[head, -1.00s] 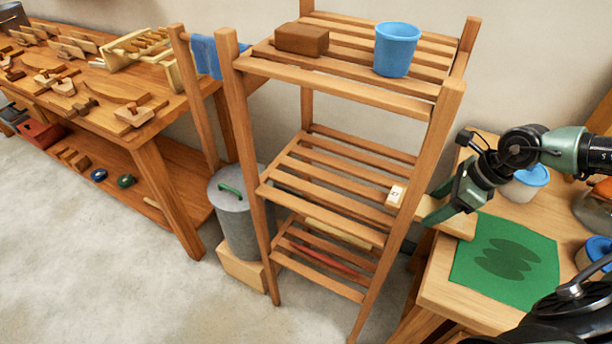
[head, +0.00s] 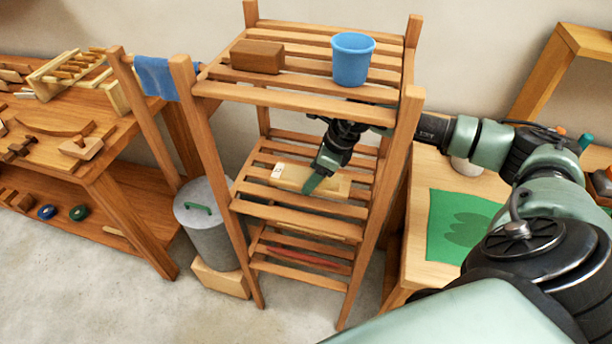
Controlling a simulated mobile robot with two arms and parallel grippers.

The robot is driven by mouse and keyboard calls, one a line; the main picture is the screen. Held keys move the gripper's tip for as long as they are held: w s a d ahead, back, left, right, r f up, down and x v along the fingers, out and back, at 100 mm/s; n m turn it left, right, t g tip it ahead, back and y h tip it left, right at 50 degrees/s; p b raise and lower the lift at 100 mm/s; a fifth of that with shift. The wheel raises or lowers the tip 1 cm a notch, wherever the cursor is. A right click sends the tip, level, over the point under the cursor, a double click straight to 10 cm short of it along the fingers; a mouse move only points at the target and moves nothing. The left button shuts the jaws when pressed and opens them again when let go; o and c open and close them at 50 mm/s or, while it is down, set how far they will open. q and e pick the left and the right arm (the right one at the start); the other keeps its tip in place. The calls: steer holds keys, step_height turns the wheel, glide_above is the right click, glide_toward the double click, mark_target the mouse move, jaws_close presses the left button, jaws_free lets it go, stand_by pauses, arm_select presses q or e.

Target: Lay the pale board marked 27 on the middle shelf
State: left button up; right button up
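The pale board (head: 333,186) is inside the wooden rack, over the slats of the middle shelf (head: 290,217). A small white label shows at its left end, its number too small to read. The board lies about level; I cannot tell whether it touches the slats. My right gripper (head: 316,180) reaches in from the right, behind the rack's front right post, and is shut on the board near its middle. One green finger shows on the board's near side; the other is hidden. My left gripper is not in view.
The top shelf above my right arm holds a brown block (head: 257,57) and a blue bucket (head: 352,62). A red item (head: 305,257) lies on the bottom shelf. A grey bin (head: 208,222) stands left. A table with a green cloth (head: 455,228) is at right.

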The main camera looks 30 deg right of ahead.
steer(key=shift+w+a, duration=0.6)
steer(key=shift+w, duration=0.1)
step_height(320, 180, down, 3)
steer(key=shift+f+p, duration=0.15)
steer(key=shift+p, duration=0.8)
steer(key=shift+f+b, duration=0.3)
steer(key=o, duration=1.6)
steer(key=shift+r, duration=0.15)
steer(key=b+v, duration=0.2)
steer(key=shift+s+d+r, duration=0.1)
steer(key=shift+d+r, duration=0.1)
steer(key=shift+r, duration=0.15)
steer(key=s+d+b, duration=0.1)
steer(key=s+d, duration=0.1)
steer(key=s+d+b, duration=0.1)
steer(key=s+d, duration=0.1)
steer(key=s, duration=0.1)
steer(key=s+d+b, duration=0.1)
steer(key=s+d, duration=0.1)
steer(key=s, duration=0.1)
steer(key=shift+s+d, duration=0.1)
steer(key=shift+d, duration=0.3)
steer(key=shift+s+d+r+b, duration=0.15)
steer(key=shift+s+d+b, duration=0.3)
steer(key=shift+s, duration=0.1)
